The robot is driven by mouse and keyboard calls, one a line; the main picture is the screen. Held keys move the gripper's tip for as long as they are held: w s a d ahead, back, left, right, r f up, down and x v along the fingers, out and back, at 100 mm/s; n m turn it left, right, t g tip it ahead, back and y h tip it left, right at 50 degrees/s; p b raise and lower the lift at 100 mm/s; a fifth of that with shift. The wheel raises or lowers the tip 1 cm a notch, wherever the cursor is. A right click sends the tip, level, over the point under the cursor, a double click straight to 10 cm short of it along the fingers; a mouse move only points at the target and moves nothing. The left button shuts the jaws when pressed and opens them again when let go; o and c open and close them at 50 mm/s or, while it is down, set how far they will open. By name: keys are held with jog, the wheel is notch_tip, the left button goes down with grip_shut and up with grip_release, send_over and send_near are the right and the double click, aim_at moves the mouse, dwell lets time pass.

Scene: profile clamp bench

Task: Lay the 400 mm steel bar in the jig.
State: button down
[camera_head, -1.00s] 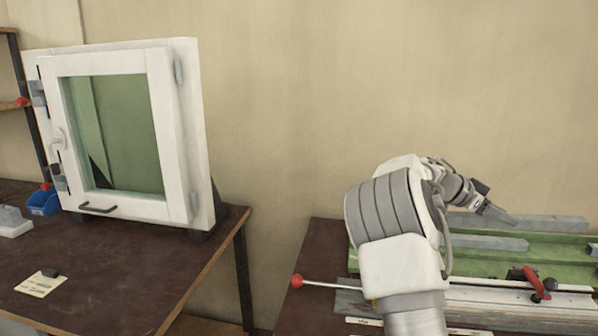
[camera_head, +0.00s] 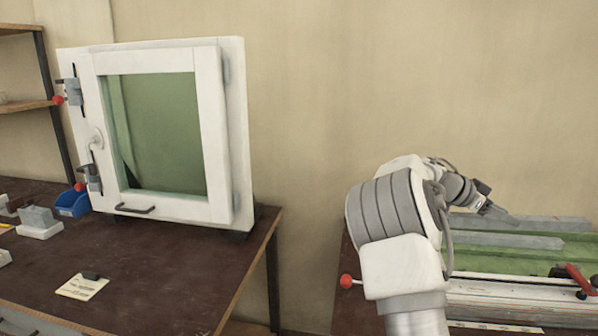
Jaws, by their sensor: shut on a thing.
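My gripper (camera_head: 492,210) is at the far right, seen small and from behind my arm. It is shut on a grey bar (camera_head: 550,223), which is held level above the green tray (camera_head: 590,240). The bar reaches out on both sides of the fingers. A second, similar grey bar (camera_head: 515,240) lies in front of it, on the green tray. No length marking can be read on either bar. On the near side of the right bench, a long pale profile fixture (camera_head: 520,290) with a red clamp lever (camera_head: 578,278) runs off the right edge; I cannot tell whether it is the jig.
A white-framed window (camera_head: 155,140) stands on the left bench (camera_head: 150,265), with a blue bin (camera_head: 72,204) and a paper note (camera_head: 82,287) near it. A gap separates the benches.

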jog(key=shift+w+a+f+n+t+y, duration=0.65)
jog(key=shift+a+f+n+t+y, duration=2)
jog(key=shift+a, duration=3.35)
jog(key=shift+w+a+f+n+t+y, duration=0.7)
jog(key=shift+a+f+n+t+y, duration=0.95)
jog(key=shift+a+n, duration=3.05)
jog(key=shift+w+a+f+n+t+y, duration=0.65)
jog(key=shift+a+f+n+t+y, duration=1.5)
jog(key=shift+a, duration=5.15)
jog(key=shift+a+r+m+t, duration=0.25)
jog(key=shift+r+m, duration=0.15)
jog(key=shift+r, duration=0.25)
notch_tip(320, 180, up, 13)
jog(key=p, duration=1.1)
jog(key=shift+a+f, duration=0.15)
jog(key=shift+a, duration=0.25)
jog(key=shift+s, duration=0.1)
